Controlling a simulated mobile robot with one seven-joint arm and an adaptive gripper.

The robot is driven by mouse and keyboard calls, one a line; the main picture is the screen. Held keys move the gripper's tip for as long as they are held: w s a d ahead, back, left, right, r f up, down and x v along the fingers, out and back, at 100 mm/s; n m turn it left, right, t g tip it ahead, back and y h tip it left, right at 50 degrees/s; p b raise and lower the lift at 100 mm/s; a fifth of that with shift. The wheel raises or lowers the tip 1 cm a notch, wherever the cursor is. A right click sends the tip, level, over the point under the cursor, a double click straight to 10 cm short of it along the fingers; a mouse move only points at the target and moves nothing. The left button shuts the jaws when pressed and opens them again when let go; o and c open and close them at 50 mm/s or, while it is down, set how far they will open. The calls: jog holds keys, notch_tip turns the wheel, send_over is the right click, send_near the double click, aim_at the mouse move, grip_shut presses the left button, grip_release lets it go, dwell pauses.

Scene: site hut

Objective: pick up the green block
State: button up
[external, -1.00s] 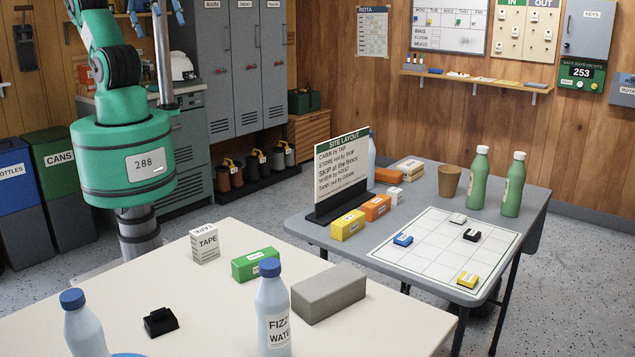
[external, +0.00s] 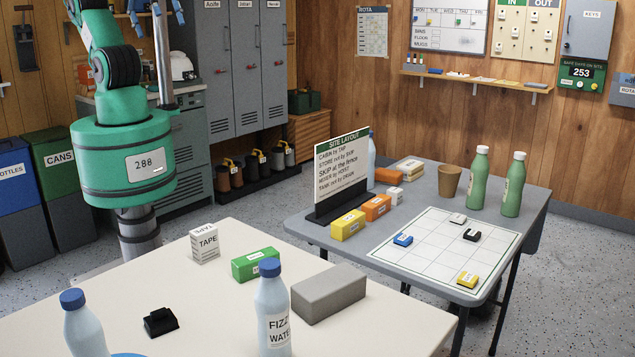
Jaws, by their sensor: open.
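The green block (external: 255,264) is a long box with a white label on its side. It lies on the cream table, in front of the small white tape box (external: 205,244) and to its right. The blue-capped bottle (external: 272,310) stands before it and overlaps its right end.
A grey block (external: 328,294) lies right of the bottle. A second blue-capped bottle (external: 84,325) and a black holder (external: 160,322) stand at front left. The grey table (external: 300,224) behind holds a sign (external: 341,170), coloured blocks and green bottles.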

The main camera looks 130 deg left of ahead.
dwell(0.4)
jog(key=c, duration=0.6)
jog(key=shift+c, duration=0.2)
jog(key=w+d+f+n+g, duration=0.15)
jog(key=w+f+n, duration=0.3)
jog(key=w, duration=0.85)
jog(key=w+d+f+n+g, duration=0.1)
jog(key=w+f+n+g, duration=0.3)
jog(key=w, duration=0.9)
jog(key=w+d+f+n, duration=0.1)
jog(key=w+f, duration=0.4)
jog(key=f, duration=0.5)
jog(key=w+d+f+n+b, duration=0.1)
jog(key=w+f+n, duration=0.2)
jog(key=f, duration=0.7)
jog(key=w+d+f+n, duration=0.1)
jog(key=w+f+n, duration=0.2)
jog(key=w+f, duration=0.5)
notch_tip(320, 180, down, 2)
jog(key=shift+d+f+b, duration=0.25)
jog(key=shift+b, duration=0.1)
